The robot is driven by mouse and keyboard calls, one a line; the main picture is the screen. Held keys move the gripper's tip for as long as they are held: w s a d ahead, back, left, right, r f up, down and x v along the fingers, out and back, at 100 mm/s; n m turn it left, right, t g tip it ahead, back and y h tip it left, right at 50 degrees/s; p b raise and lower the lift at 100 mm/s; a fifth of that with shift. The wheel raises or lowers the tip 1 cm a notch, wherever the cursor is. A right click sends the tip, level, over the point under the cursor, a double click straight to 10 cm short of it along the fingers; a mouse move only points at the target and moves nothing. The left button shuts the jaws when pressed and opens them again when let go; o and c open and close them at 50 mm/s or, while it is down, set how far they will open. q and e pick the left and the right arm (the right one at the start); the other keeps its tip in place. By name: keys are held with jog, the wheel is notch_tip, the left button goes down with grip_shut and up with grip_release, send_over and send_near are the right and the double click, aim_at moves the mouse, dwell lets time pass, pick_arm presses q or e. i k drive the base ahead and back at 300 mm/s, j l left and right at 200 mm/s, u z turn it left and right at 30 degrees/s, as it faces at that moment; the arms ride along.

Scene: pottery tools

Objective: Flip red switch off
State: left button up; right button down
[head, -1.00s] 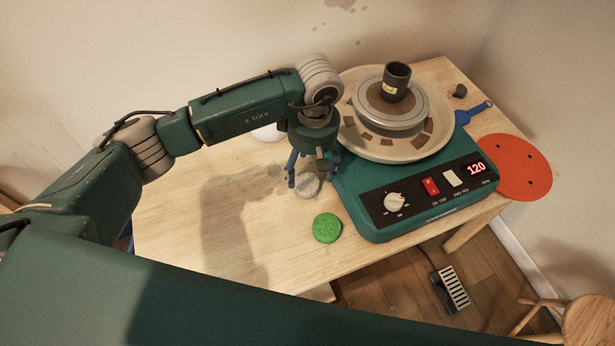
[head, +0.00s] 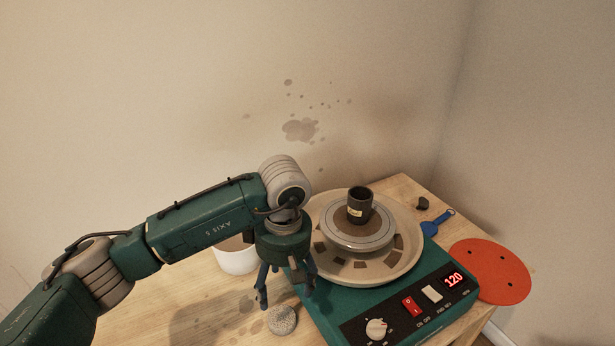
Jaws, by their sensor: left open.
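The red switch (head: 411,307) sits on the black front panel of the green pottery wheel (head: 335,300). It is between a white knob (head: 377,328) and a white switch (head: 432,293). A red display (head: 454,279) on the panel reads 120. My left gripper (head: 282,300) points down at the left side of the wheel, left of the red switch and apart from it. Its fingers are open and hold nothing. My right gripper is not in view.
A dark cup (head: 360,206) stands on the wheel head inside the beige splash pan (head: 322,265). A grey sponge-like lump (head: 282,320) lies below the gripper. A white bucket (head: 235,257) is behind my arm. A red disc (head: 490,271) and a blue-handled tool (head: 434,224) lie at right.

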aim_at(409, 302)
jog(key=k, duration=1.5)
